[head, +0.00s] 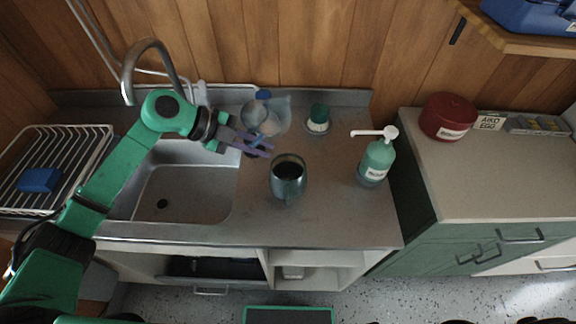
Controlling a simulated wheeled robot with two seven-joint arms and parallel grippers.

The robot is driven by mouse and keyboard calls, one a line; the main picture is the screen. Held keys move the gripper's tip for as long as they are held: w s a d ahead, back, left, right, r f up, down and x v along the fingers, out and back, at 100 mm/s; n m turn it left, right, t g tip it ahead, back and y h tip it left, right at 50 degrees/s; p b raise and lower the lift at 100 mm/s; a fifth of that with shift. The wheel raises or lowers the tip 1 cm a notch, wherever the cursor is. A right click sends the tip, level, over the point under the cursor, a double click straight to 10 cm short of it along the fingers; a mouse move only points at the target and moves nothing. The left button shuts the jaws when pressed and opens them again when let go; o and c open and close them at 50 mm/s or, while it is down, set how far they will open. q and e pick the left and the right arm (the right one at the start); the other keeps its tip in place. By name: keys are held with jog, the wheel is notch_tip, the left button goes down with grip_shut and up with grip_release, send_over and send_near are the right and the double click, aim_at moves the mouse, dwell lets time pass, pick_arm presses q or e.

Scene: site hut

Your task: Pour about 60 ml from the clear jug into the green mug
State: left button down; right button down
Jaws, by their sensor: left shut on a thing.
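The green mug (288,189) stands upright on the steel counter, to the right of the sink, with a dark inside. The clear jug (281,112) is behind and left of the mug; it is see-through and its outline is faint. My left gripper (258,146) reaches in from the left over the sink's right edge and is shut on the jug, at its near side. The gripper's fingers cover part of the jug. Whether the jug is tilted or lifted, and its liquid level, I cannot tell. My right gripper is out of view.
A soap pump bottle (376,161) stands right of the mug, and a green-lidded jar (318,119) behind it. The sink (187,190), tap (130,75) and dish rack (85,150) are left. A red tin (447,117) sits on the right cabinet. The front counter is clear.

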pick_arm(q)
jog(key=shift+w+a+r, duration=0.1)
dwell(0.3)
jog(key=shift+w+a+f+m+t+y+b, duration=0.1)
jog(key=shift+f+m+t+y+b, duration=0.25)
jog(key=shift+t+y+b, duration=0.35)
jog(key=shift+f, duration=0.1)
dwell(0.6)
jog(key=shift+m+t, duration=0.25)
jog(key=shift+t, duration=0.05)
dwell(0.3)
jog(key=shift+w+a+r+t+y, duration=0.1)
jog(key=shift+w+r+t+y, duration=0.2)
jog(key=shift+r+t, duration=0.1)
dwell(0.6)
jog(key=shift+f, duration=0.1)
